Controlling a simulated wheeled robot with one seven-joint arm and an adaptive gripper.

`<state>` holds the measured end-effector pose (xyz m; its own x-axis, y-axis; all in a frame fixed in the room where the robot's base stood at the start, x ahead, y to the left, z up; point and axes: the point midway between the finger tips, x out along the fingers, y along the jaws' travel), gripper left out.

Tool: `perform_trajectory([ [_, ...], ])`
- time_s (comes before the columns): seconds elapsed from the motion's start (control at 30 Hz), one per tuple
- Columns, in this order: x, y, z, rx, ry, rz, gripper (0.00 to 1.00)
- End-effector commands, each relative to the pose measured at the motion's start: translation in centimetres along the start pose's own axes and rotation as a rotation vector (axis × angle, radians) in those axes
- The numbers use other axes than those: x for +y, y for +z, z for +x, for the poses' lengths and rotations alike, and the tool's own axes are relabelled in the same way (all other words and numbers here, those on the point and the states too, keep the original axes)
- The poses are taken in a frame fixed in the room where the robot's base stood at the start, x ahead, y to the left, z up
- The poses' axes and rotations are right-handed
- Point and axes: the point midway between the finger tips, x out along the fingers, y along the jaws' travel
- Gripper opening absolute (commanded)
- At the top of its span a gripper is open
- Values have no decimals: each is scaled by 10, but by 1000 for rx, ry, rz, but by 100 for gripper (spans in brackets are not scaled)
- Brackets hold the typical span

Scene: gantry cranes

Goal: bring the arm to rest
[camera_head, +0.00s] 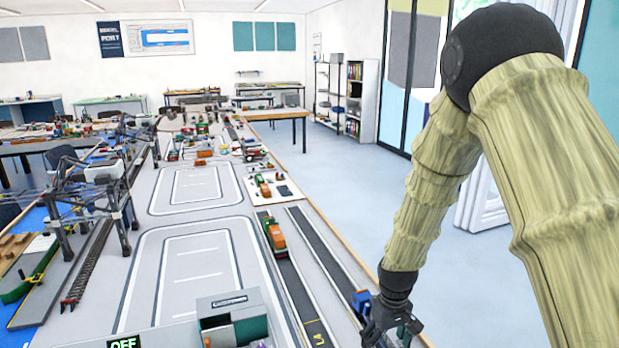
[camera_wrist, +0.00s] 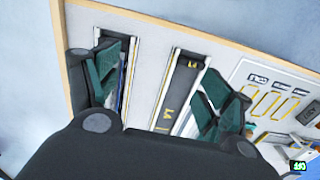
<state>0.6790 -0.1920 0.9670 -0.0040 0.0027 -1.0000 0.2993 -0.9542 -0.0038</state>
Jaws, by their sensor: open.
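My arm comes down from the upper right of the head view. My gripper (camera_head: 388,328) is at its lower end, over the right edge of the port model table (camera_head: 180,260). In the wrist view my gripper (camera_wrist: 158,88) has its two green-tipped fingers spread wide apart. Nothing is held between them; the table surface with dark lanes (camera_wrist: 182,85) shows in the gap. A small blue thing (camera_head: 362,299) is beside the gripper in the head view; I cannot tell whether they touch.
An orange and green toy truck (camera_head: 275,236) is on a dark lane left of the gripper. A grey box with a teal part (camera_head: 232,318) is at the front. Gantry crane models (camera_head: 100,195) stand at left. Open floor (camera_head: 345,190) lies right of the table.

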Motion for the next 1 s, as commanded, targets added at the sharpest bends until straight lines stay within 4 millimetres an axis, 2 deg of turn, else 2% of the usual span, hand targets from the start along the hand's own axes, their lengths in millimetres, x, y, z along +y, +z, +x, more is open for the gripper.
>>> perform_trajectory([
  [0.03, -1, 7, 15, -4, -2, 6, 80],
  [0.17, -3, 25, 52, -6, -3, 28, 80],
  [0.27, -6, 47, 89, -8, -4, 50, 80],
  [0.37, -11, 78, 135, -10, -5, 81, 80],
  [0.5, -20, 129, 196, -10, -5, 130, 80],
  [0.7, -37, 209, 266, -11, -6, 202, 80],
  [0.9, -56, 290, 314, -10, -7, 272, 80],
  [1.0, -64, 322, 327, -8, -7, 301, 80],
])
